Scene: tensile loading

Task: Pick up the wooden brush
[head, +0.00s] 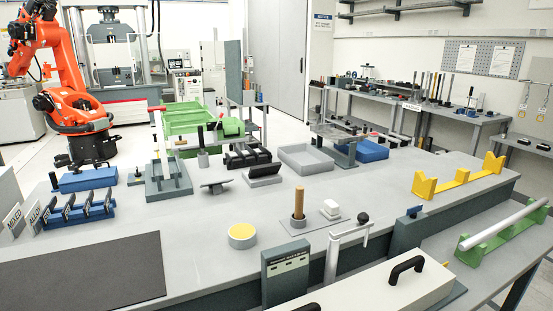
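A brown wooden upright handle (298,203), which looks like the wooden brush, stands on a flat grey plate (285,229) near the middle of the grey workbench (205,222). Its lower end sits in or on a small round base; I cannot make out any bristles. A small white block (330,209) stands just to its right on the same plate. Neither of my grippers shows in the head view.
A yellow-topped round tin (242,235) is to the handle's left, and a clamp stand (340,245) and grey labelled box (285,272) are in front. A dark mat (80,275) lies front left. Yellow V-supports (457,179) stand right. An orange robot arm (68,85) is behind left.

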